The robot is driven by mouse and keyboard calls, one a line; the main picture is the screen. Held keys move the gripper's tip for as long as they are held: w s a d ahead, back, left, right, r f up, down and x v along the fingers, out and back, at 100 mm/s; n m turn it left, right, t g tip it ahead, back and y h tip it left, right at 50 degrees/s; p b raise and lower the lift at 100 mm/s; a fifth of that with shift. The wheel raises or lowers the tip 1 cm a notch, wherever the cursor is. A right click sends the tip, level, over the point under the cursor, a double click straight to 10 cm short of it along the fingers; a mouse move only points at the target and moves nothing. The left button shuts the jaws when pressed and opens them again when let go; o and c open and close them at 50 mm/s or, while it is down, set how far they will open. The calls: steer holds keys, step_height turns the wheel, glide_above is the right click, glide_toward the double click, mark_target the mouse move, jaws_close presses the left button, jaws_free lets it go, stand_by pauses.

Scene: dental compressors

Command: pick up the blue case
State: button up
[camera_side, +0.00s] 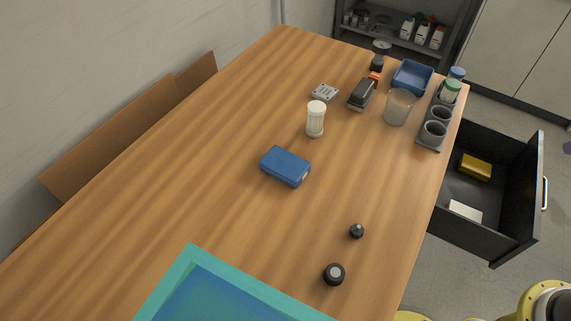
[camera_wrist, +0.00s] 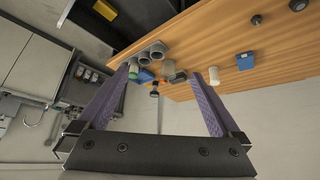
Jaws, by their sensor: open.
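The blue case (camera_side: 285,166) is a small closed box lying flat near the middle of the wooden table (camera_side: 190,190). It also shows small in the wrist view (camera_wrist: 245,61), right of my fingers, with nothing touching it. My gripper (camera_wrist: 162,73) shows in the wrist view with two purple fingers spread wide. It is open, with nothing held between the fingers, and is well away from the case. In the side view I cannot make out my gripper clearly.
A white-capped jar (camera_side: 316,119) stands behind the case. Two dark knobs (camera_side: 334,274) (camera_side: 357,231) and a teal tray (camera_side: 190,265) are nearer. A blue bin (camera_side: 412,77), frosted cup (camera_side: 398,107) and cup holder (camera_side: 433,133) stand far right. An open drawer (camera_side: 488,225) juts out right.

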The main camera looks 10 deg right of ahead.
steer(key=w+a+r+n+y, duration=0.1)
steer(key=w+a+r, duration=0.25)
steer(key=w, duration=0.35)
steer(key=w+a+r+n, duration=0.2)
steer(key=w+a, duration=0.2)
steer(key=w, duration=0.4)
steer(key=n+g+y, duration=0.1)
steer(key=n+g, duration=0.3)
steer(key=n, duration=0.1)
glide_above(286, 162)
steer(key=s, duration=0.2)
steer(key=f, duration=1.7)
steer(key=d+f, duration=0.1)
steer(key=f, duration=0.8)
steer(key=shift+w, duration=0.25)
steer(key=shift+x, duration=2.9)
steer(key=shift+s+d, duration=0.1)
steer(key=shift+d, duration=0.05)
steer(key=shift+c, duration=0.2)
